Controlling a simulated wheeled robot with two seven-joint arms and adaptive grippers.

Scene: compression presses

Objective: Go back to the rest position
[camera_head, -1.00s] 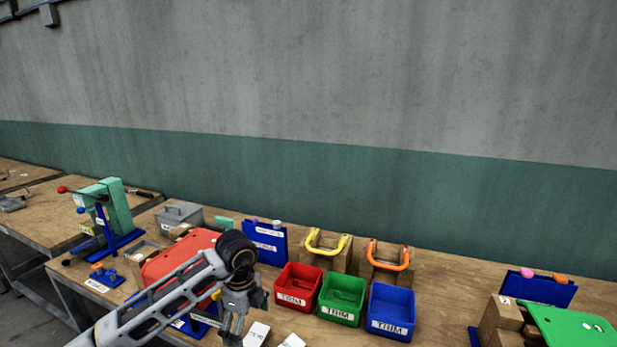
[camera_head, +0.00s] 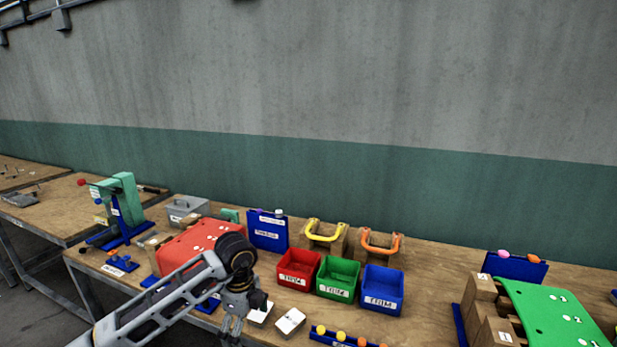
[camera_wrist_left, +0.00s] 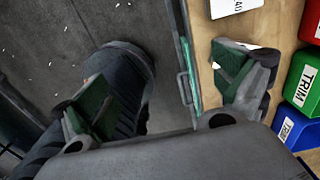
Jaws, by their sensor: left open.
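My left gripper (camera_head: 235,322) hangs at the front edge of the table, pointing down, in front of the red sloped panel (camera_head: 192,245). It holds nothing that I can see. In the left wrist view its two fingers (camera_wrist_left: 165,92) stand wide apart, with the table edge and the floor between and below them. My right gripper is in neither view.
On the wooden table (camera_head: 432,290) stand a red bin (camera_head: 298,268), a green bin (camera_head: 338,279) and a blue bin (camera_head: 382,290). A green press (camera_head: 126,200) stands at left, a green panel (camera_head: 560,318) at right. White cards (camera_head: 290,321) lie near the gripper.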

